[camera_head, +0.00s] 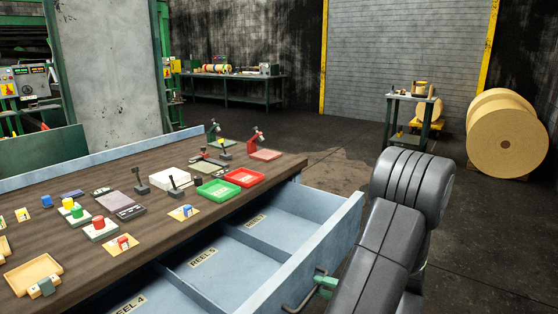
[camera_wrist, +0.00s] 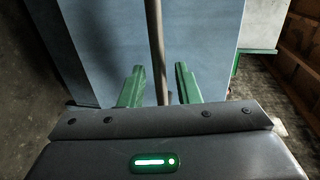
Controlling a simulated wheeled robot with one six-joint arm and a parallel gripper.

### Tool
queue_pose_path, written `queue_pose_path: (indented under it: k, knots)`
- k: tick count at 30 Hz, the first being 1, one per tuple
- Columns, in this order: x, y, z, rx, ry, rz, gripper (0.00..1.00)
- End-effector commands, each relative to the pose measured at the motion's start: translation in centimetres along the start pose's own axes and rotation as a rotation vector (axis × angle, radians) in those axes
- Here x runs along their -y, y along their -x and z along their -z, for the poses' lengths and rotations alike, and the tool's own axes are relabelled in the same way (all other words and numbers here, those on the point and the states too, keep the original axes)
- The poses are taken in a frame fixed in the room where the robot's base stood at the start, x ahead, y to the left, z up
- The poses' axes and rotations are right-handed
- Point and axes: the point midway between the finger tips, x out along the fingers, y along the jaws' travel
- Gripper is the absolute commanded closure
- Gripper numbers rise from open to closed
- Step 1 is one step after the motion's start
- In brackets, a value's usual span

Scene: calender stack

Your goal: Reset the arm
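My gripper (camera_head: 326,283) is at the front of the pulled-out blue-grey drawer (camera_head: 318,240), beside its dark bar handle (camera_head: 300,301). In the wrist view, the two green fingers of my gripper (camera_wrist: 160,66) stand apart, with the handle bar (camera_wrist: 155,28) running between them. Gaps show on both sides of the bar, so the gripper is open around the handle and not clamped on it. My arm comes in from the right in the head view and hides part of the gripper.
The wooden bench top (camera_head: 165,245) carries coloured buttons, a red tray (camera_head: 244,177), a green tray (camera_head: 217,191) and small levers. The drawer has labelled, empty-looking compartments. A small table (camera_head: 410,98) and large tan rolls (camera_head: 506,140) stand behind; open floor lies between.

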Motion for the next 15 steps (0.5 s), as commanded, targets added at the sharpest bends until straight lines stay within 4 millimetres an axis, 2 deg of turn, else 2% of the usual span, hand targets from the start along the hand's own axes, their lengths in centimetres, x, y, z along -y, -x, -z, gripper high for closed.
queue_pose_path:
  k: [1, 6, 15]
  knots:
    - [0.0, -0.8, -0.1, 0.003, 0.0, 0.0, 0.7]
    - [0.0, -2.3, -0.1, 0.001, 0.0, 0.0, 0.7]
    - [0.0, -2.2, 0.0, -0.001, 0.0, 0.0, 0.7]
